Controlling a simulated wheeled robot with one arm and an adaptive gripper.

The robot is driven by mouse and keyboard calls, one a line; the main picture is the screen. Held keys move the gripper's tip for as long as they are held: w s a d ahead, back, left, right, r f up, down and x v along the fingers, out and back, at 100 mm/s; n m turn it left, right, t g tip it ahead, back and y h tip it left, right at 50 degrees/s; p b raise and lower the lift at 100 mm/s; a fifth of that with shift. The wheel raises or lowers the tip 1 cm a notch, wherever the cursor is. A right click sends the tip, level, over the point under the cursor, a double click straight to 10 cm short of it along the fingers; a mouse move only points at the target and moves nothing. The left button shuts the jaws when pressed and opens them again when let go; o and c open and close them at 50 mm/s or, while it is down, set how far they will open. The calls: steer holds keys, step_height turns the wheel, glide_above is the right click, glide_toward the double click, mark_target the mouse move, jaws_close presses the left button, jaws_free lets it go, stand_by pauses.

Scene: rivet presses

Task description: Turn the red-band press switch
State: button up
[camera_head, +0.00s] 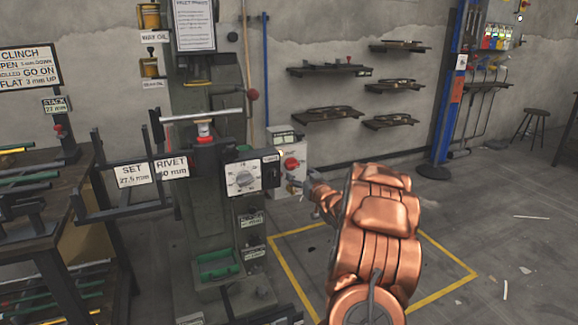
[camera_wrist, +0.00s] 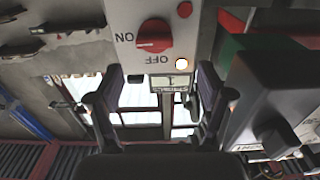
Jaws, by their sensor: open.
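The switch is a red rotary knob (camera_head: 291,163) on a light grey box (camera_head: 284,146) beside the green-grey press (camera_head: 200,85). A red band (camera_head: 204,139) shows below the press's crossbar. The knob also shows in the wrist view (camera_wrist: 154,36), upside down, with ON and OFF lettering and a small pale lamp. Which position it points to is hard to tell. My gripper (camera_head: 308,186) is just in front of the box, below and right of the knob. In the wrist view its open, empty fingers (camera_wrist: 158,88) are apart, with the knob above them in the picture.
A dial panel (camera_head: 243,178) juts out left of the switch box. A workbench (camera_head: 45,210) with bars stands at the left. Wall shelves (camera_head: 330,70) and a blue post (camera_head: 450,90) are behind. Yellow-lined floor (camera_head: 285,262) around my arm is mostly clear.

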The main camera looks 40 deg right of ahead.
mark_target(294, 166)
steer(key=x, duration=0.2)
steer(key=b+x, duration=0.1)
steer(key=x, duration=0.2)
steer(key=shift+s+d, duration=0.2)
steer(key=shift+d, duration=0.2)
steer(key=shift+x, duration=1.3)
steer(key=shift+a, duration=0.1)
steer(key=shift+c, duration=0.4)
steer(key=c, duration=1.1)
